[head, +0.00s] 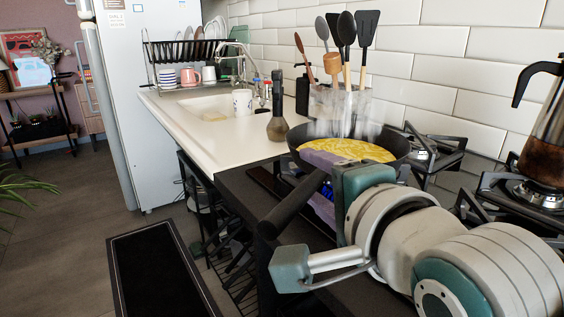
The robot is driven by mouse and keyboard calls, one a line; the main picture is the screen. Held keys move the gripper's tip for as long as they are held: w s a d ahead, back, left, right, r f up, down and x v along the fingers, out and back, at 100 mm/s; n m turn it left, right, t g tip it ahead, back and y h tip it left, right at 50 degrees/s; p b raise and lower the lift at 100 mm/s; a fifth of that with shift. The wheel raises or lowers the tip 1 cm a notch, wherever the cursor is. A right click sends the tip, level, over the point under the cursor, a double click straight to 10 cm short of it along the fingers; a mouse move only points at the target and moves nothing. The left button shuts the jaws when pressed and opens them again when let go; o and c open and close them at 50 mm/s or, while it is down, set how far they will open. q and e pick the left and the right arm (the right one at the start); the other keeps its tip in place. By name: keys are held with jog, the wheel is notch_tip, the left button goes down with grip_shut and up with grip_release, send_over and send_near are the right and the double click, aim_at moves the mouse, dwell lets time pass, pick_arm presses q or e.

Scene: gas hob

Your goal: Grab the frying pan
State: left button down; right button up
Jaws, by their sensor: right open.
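The black frying pan (397,146) sits on a hob burner with a yellow, omelette-like food (352,149) in it and steam rising. Its long black handle (287,211) points toward the lower left, past the counter's front edge. My right gripper (322,228) is open, with its teal fingers spread on the near side of the pan and handle. One finger is close to the pan's near rim and hides part of it; the other is lower left, below the handle. I cannot tell whether either touches. My left gripper is not in view.
A moka pot (548,125) stands on the right burner. A pepper mill (277,118) stands behind the pan to the left, and a utensil holder (340,108) is behind it in the steam. Blue flame shows under the pan. The floor at left has a dark mat (160,270).

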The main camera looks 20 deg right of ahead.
jog(key=shift+w, duration=0.15)
grip_shut()
dwell(0.4)
dwell(0.9)
jog(key=shift+r, duration=0.15)
